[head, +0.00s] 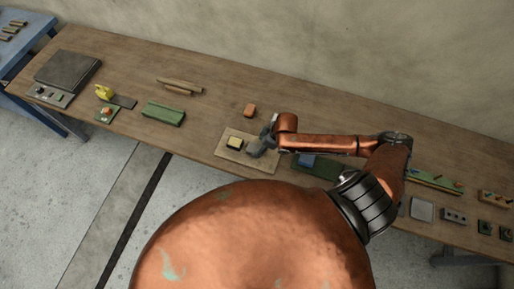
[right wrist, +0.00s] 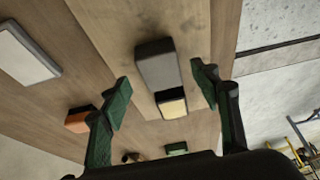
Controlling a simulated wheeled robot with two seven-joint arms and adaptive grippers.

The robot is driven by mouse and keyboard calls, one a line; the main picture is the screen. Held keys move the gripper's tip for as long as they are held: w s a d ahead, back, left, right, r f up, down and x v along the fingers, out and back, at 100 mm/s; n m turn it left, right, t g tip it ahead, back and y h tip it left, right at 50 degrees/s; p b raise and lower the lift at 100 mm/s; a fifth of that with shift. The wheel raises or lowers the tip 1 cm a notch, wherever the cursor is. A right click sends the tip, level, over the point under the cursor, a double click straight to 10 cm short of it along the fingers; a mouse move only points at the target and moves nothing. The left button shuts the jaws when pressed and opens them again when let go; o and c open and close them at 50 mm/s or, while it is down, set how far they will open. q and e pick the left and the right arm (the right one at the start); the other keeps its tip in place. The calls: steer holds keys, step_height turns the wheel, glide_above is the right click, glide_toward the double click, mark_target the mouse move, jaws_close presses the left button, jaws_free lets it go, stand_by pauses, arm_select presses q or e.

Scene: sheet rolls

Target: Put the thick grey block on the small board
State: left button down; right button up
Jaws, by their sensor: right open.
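The thick grey block (right wrist: 157,66) shows in the right wrist view, over the pale small board (right wrist: 118,30) and close beside a block with a cream top (right wrist: 172,106). I cannot tell whether the grey block lies flat on the board. In the head view the small board (head: 229,155) carries the cream-topped block (head: 235,142); my right gripper hides much of the board's right part. My right gripper (head: 262,147) is over that part. In the wrist view its green fingers (right wrist: 161,79) are open, apart on either side of the grey block. My left gripper is not in view.
An orange block (head: 249,110) lies behind the board. A green block (head: 163,113) and wooden bars (head: 180,86) lie to the left. A blue piece (head: 307,160) on a dark green mat lies to the right. Bare wood separates the green block from the board.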

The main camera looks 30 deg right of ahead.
steer(key=v, duration=0.8)
steer(key=shift+f, duration=0.1)
